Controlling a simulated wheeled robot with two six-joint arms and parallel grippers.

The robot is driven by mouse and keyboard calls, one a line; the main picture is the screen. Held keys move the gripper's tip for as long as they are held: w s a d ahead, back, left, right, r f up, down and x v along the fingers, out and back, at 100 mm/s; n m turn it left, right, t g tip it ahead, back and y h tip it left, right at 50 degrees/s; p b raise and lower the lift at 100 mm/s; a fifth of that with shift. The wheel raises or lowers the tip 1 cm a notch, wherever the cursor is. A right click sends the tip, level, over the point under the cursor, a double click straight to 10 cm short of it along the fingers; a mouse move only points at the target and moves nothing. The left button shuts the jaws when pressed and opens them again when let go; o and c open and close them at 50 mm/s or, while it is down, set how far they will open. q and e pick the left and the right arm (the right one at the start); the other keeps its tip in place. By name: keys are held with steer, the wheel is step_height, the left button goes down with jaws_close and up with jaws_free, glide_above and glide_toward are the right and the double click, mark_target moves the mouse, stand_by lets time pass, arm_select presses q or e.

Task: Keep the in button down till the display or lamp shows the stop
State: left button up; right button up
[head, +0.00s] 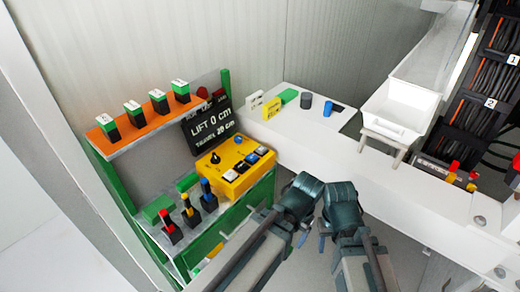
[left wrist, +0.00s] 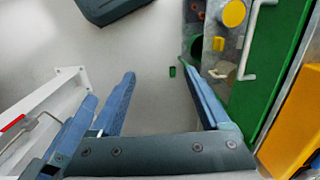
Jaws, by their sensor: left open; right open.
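The yellow control box (head: 218,179) sits on the green bench beside the black display board (head: 193,136). The board reads "LIFT 0 cm" and "TRAVEL 20 cm". The box carries a black knob (head: 215,158) and several small buttons, white, dark and blue (head: 252,158); their labels are too small to read, so I cannot tell which is the in button. Red lamps (head: 203,92) show on top of the board. My left gripper (head: 301,188) is right of the box, apart from it; its spread, empty fingers show in the left wrist view (left wrist: 160,70). My right gripper (head: 340,192) is open beside it.
An orange shelf (head: 133,137) holds several green-black blocks. Red, yellow and blue handled parts (head: 188,213) stand below it. A white ledge (head: 285,128) holds small parts, with a white bin (head: 395,108) farther right. A green panel (left wrist: 268,70) is close in the left wrist view.

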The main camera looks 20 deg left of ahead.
stand_by(0.4)
arm_select(q)
jaws_close()
stand_by(1.6)
